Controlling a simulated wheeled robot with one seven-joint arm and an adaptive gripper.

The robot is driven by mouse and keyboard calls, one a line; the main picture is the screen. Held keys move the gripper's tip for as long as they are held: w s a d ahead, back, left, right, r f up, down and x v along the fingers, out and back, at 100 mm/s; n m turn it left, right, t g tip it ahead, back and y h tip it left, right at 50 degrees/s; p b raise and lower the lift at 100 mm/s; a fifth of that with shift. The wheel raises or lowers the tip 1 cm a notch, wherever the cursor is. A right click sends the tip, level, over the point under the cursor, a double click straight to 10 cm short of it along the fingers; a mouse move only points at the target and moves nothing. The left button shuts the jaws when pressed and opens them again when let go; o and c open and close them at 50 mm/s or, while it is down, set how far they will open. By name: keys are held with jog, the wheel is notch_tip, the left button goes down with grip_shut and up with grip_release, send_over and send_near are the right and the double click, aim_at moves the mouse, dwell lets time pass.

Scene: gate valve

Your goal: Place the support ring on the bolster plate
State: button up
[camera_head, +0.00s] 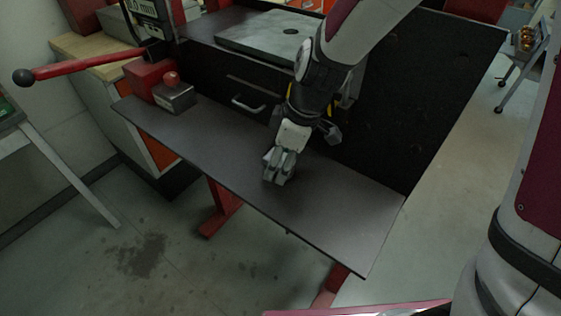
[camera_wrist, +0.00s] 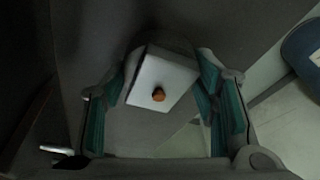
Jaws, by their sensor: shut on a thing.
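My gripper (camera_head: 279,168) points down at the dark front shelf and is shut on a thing. In the wrist view, a pale square block (camera_wrist: 162,78) with a small orange-brown round spot sits between the gripper's fingers (camera_wrist: 165,90). In the head view the fingers mostly hide it, and I cannot tell whether it touches the shelf. The bolster plate (camera_head: 262,32) is a flat grey plate with a dark round hole, lying on the bench behind my arm; my arm hides part of its right side. I cannot make out a support ring in either view.
The dark shelf (camera_head: 330,212) is clear to the right of my gripper. A grey box with a red knob (camera_head: 173,94) stands at its left end. A red lever (camera_head: 95,66) juts out at left. A handle (camera_head: 248,105) sticks out from the bench front.

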jog(key=shift+r, duration=1.5)
jog(key=s+d, duration=0.1)
jog(key=s, duration=0.2)
jog(key=s+d, duration=0.1)
jog(key=s, duration=0.3)
jog(key=s+d+r, duration=0.1)
jog(key=s, duration=0.2)
jog(key=shift+s+d, duration=0.15)
jog(key=shift+s+r+p, duration=0.1)
jog(key=shift+s+p, duration=0.35)
jog(key=shift+p, duration=0.45)
jog(key=p, duration=0.1)
jog(key=s+p, duration=0.1)
jog(key=p, duration=0.1)
jog(key=shift+s+d+r, duration=0.1)
jog(key=shift+s+d, duration=0.15)
jog(key=shift+d, duration=0.05)
jog(key=s+p, duration=0.1)
jog(key=s+d+p, duration=0.1)
jog(key=p, duration=0.1)
jog(key=shift+s, duration=0.2)
jog(key=shift+s, duration=0.15)
